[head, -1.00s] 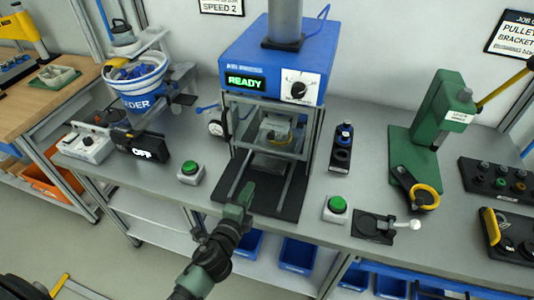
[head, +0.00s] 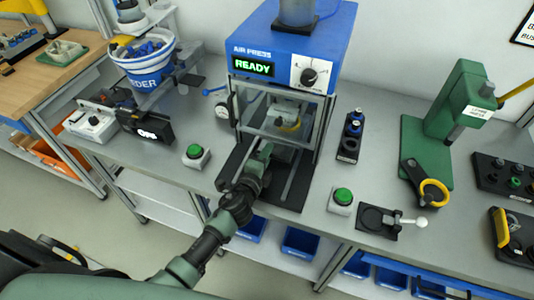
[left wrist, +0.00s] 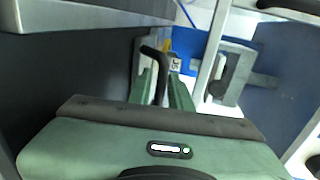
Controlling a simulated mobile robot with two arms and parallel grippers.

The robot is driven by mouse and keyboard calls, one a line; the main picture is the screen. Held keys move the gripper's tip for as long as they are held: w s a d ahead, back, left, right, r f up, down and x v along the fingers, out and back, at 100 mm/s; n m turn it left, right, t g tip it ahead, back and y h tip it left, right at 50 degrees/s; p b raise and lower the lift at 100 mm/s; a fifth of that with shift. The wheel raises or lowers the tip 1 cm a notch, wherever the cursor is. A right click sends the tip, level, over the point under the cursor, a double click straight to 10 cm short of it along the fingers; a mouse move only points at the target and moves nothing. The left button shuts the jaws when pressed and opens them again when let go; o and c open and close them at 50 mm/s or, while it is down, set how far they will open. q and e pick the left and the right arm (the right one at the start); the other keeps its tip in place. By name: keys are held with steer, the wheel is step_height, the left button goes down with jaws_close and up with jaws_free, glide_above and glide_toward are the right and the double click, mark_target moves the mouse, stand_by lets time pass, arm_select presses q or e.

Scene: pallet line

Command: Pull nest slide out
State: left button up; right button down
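The nest slide (head: 287,127) sits inside the frame of the blue air press (head: 292,45), behind a clear guard, with something yellowish on it. Two rails run from it over a dark base plate (head: 290,196) towards the front. My left gripper (head: 264,152) reaches over the plate to the front of the press, just before the slide. In the left wrist view, the green fingers (left wrist: 164,92) stand apart, with a black bent bar (left wrist: 158,68) showing between them; whether they touch it is unclear. My right gripper is out of view.
Green push buttons stand left (head: 196,156) and right (head: 342,199) of the press. A dial gauge (head: 223,112) stands close to the press's left side. A green hand press (head: 440,130) is at the right. A feeder bowl (head: 143,65) is at the left.

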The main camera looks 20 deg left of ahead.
arm_select(q)
jaws_close()
stand_by(1.4)
